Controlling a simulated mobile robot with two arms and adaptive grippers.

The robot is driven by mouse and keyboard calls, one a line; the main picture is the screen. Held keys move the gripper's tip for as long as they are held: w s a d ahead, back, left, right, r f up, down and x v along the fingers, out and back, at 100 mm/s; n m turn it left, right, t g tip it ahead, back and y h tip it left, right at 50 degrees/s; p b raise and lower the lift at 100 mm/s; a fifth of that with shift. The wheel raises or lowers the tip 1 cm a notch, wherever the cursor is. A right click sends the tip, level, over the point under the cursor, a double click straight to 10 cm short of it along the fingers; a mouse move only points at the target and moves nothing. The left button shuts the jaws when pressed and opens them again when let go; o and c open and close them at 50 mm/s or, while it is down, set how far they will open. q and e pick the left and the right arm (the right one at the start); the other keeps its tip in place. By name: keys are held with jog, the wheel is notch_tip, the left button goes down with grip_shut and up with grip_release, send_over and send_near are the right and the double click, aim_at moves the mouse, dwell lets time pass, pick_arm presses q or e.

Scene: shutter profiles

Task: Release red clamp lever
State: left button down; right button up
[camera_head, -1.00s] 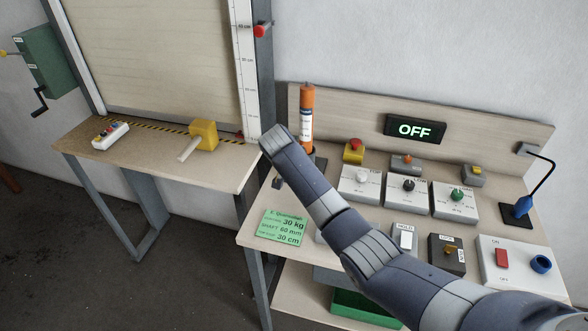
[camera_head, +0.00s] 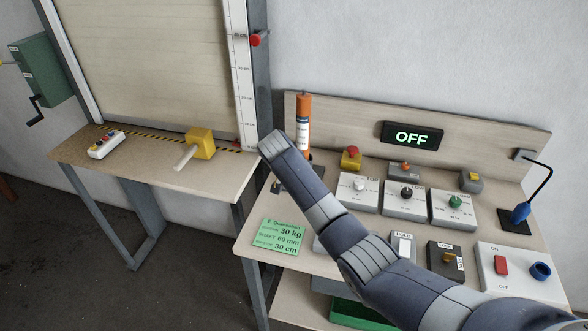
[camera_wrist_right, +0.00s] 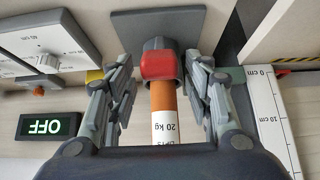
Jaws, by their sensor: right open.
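The red clamp lever (camera_wrist_right: 158,65) shows in the right wrist view as a rounded red piece on a grey clamp at the foot of the orange cylinder (camera_wrist_right: 163,97), which is labelled 20 kg. My right gripper (camera_wrist_right: 160,75) is open, with its fingers on both sides of the lever and cylinder. No clear contact shows. In the head view the orange cylinder (camera_head: 303,125) stands upright at the back left of the right-hand bench. There the lever and most of my right gripper are hidden behind my right arm. My left gripper is in neither view.
A display reads OFF (camera_head: 412,136). A yellow mallet (camera_head: 201,143) lies on the left table beside the shutter frame and its scale (camera_head: 238,60).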

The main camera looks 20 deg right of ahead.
jog(key=shift+a, duration=0.1)
jog(key=shift+s+a+r, duration=0.3)
jog(key=shift+s+r, duration=0.05)
jog(key=shift+r, duration=0.05)
jog(key=v, duration=1)
jog(key=shift+s+r, duration=0.15)
jog(key=shift+r, duration=0.25)
jog(key=shift+d+f, duration=0.1)
